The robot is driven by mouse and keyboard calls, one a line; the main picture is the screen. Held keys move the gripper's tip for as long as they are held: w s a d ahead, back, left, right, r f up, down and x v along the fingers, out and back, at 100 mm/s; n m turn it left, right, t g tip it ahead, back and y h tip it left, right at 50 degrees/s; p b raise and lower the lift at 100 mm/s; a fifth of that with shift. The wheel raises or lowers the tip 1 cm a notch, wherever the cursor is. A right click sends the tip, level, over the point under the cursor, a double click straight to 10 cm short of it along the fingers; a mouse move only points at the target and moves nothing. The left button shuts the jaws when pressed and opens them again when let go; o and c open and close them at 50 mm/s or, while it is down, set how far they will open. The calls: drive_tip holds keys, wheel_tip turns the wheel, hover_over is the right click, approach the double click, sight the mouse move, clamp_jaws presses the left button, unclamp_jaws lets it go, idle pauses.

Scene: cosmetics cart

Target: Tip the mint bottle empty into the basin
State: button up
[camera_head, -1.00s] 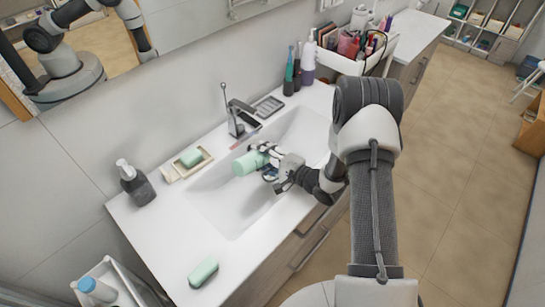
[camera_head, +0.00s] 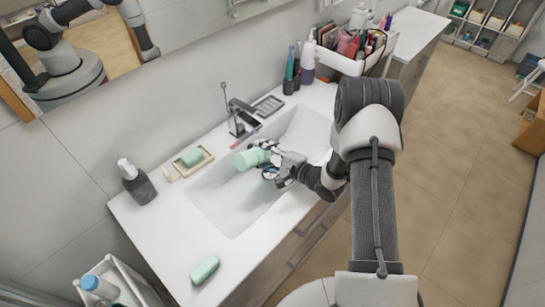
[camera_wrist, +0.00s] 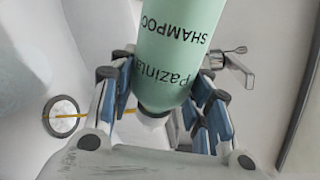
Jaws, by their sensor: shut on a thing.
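My gripper (camera_head: 268,165) is shut on the mint bottle (camera_head: 247,159) and holds it over the white basin (camera_head: 222,213). In the head view the bottle lies steeply tilted, its broad end toward the left and its neck end hidden by the gripper. In the wrist view the mint bottle (camera_wrist: 178,45) sits between the fingers of my gripper (camera_wrist: 165,103), its shampoo lettering upside down and its white neck toward the bottom. The basin's round drain (camera_wrist: 61,116) shows at left in the wrist view.
A tap (camera_head: 240,117) stands behind the basin. A soap dish (camera_head: 188,162) and a dark pump bottle (camera_head: 137,182) stand on the counter at left, a green bar (camera_head: 204,270) at the front. A white organiser (camera_head: 345,62) stands at the back right.

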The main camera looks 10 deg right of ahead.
drive_tip(key=shift+w+d+r+m+y+p, duration=0.15)
drive_tip(key=shift+d+r+m+y+p, duration=0.2)
drive_tip(key=shift+m, duration=0.3)
drive_tip(key=shift+w+m+y+p, duration=0.15)
drive_tip(key=shift+m+p, duration=0.25)
drive_tip(key=shift+m, duration=0.25)
idle(1.6)
idle(1.4)
